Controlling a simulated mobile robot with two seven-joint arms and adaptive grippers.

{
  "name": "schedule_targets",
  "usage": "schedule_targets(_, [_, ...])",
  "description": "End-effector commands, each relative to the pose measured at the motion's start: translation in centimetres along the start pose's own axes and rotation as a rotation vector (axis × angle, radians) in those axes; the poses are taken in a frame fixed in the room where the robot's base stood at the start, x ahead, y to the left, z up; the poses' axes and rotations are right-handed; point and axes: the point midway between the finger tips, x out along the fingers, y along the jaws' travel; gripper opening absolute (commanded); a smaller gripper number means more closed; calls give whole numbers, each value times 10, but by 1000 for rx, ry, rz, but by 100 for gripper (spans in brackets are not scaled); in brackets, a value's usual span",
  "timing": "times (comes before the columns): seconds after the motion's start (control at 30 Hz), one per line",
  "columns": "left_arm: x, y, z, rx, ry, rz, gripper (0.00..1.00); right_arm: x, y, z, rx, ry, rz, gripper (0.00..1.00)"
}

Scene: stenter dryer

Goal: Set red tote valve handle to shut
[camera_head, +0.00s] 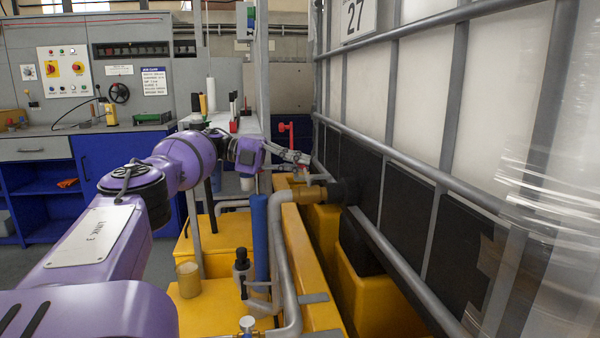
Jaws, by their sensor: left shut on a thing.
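My left gripper (300,157) is at the end of the purple arm, beside the caged white tote (425,90). Its fingers are shut at the lower end of a red handle (285,127), which shows just above and behind them. The fingers hide where they meet the handle, and its exact angle is hard to tell. Below and to the right of the fingers, a dark outlet fitting (343,191) on the tote joins a grey hose (285,215). My right gripper is not in view.
The tote's metal bars close off the right side. Yellow containment bins (215,250) and a blue cylinder (260,235) stand below the arm. A workbench (35,147) with a control panel (63,70) is at the back left.

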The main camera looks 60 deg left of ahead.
Motion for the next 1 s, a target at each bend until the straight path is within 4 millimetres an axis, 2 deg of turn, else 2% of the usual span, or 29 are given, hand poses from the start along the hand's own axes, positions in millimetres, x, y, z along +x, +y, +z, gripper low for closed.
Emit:
schedule_targets(0.47, [0, -1, 1, 4, -2, 1, 0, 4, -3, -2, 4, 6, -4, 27])
schedule_targets(0.5, [0, -1, 1, 4, -2, 1, 13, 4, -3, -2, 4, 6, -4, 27])
schedule_targets(0.63, [0, -1, 1, 3, 0, 1, 29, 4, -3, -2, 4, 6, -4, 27])
schedule_targets(1.0, [0, -5, 0, 2, 3, 0, 29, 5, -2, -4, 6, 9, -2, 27])
